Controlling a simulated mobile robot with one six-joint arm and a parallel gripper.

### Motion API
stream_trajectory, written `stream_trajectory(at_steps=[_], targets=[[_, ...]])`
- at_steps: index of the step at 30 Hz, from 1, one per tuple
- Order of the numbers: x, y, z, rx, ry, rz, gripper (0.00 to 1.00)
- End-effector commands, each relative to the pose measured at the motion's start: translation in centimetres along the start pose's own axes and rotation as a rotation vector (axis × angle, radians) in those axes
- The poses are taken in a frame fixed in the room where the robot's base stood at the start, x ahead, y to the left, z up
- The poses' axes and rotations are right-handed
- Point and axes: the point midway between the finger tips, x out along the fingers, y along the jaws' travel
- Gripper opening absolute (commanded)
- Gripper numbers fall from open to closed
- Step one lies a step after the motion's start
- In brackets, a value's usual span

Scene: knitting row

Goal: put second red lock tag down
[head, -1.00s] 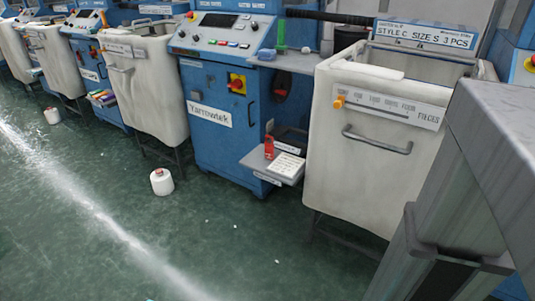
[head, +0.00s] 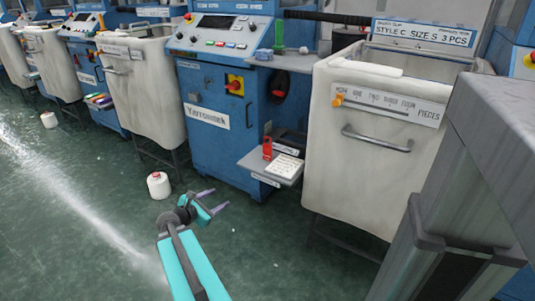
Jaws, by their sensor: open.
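One red lock tag (head: 267,148) stands at the left of a small grey side shelf (head: 254,163) on the blue machine, next to a white printed card (head: 286,166). I cannot make out a second red lock tag. My gripper (head: 220,198) is open, its two pale fingers apart with nothing visible between them. It is over the green floor, in front of the blue machine, to the left of and lower in the picture than the shelf.
The blue machine (head: 205,150) has a red and yellow rotary switch (head: 235,85). White bins (head: 145,110) (head: 370,180) flank it. A white yarn cone (head: 159,187) stands on the floor near my gripper. A grey post blocks the right edge.

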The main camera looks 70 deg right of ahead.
Motion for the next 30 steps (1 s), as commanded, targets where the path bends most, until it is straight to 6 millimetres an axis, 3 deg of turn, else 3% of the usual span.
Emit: stream_trajectory(at_steps=[1,6,9,12,17,30], targets=[[1.1,0.1,2.5,-0.033,-0.048,0.005,0.52],[3.5,0.7,10.7,-0.183,-0.209,0.016,0.52],[4.3,0.7,14.7,-0.26,-0.287,0.009,0.52],[4.7,0.6,17.4,-0.317,-0.34,0.001,0.52],[4.9,0.6,19.0,-0.355,-0.373,-0.006,0.52],[5.5,0.7,19.1,-0.353,-0.373,-0.007,0.52]])
